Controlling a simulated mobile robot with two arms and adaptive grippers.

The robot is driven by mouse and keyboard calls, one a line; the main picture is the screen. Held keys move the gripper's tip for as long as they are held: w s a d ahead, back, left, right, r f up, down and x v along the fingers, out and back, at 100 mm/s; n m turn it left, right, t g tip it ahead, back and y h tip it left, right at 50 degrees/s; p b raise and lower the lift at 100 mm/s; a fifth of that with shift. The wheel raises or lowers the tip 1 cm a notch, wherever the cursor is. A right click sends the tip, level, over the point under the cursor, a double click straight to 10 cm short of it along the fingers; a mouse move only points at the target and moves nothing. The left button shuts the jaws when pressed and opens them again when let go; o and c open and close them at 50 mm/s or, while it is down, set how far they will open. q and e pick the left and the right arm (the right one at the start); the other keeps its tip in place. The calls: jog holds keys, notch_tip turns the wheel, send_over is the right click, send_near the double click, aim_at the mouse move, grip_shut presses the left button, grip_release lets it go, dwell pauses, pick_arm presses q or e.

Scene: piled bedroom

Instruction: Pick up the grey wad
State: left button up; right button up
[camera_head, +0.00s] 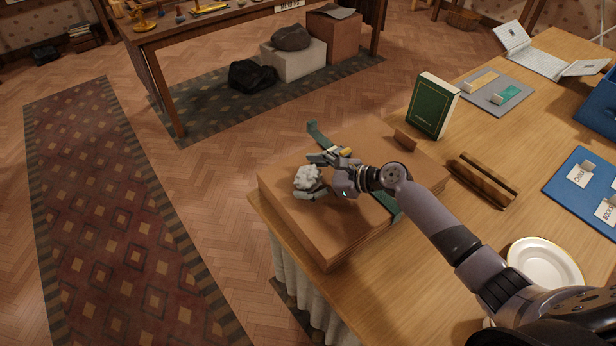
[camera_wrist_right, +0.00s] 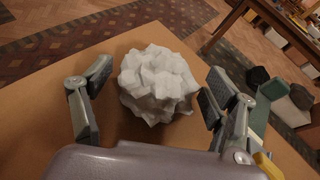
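The grey wad (camera_head: 308,179) is a crumpled, pale grey ball. It lies on the flat brown case (camera_head: 330,236) near its left side; in the wrist view the wad (camera_wrist_right: 157,85) is at upper centre. My right gripper (camera_head: 313,176) is open around it, with one finger on each side. In the wrist view a gap shows between the wad and each finger of the right gripper (camera_wrist_right: 155,82), wider on the left. The wad's underside is hidden. My left gripper is not in view.
A green strap (camera_head: 321,134) crosses the case. A green book (camera_head: 431,106) stands behind it on the wooden table. The table's edge and floor are left of the case.

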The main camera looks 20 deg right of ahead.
jog(key=c, duration=0.9)
jog(key=shift+o, duration=0.2)
jog(key=shift+r, duration=0.1)
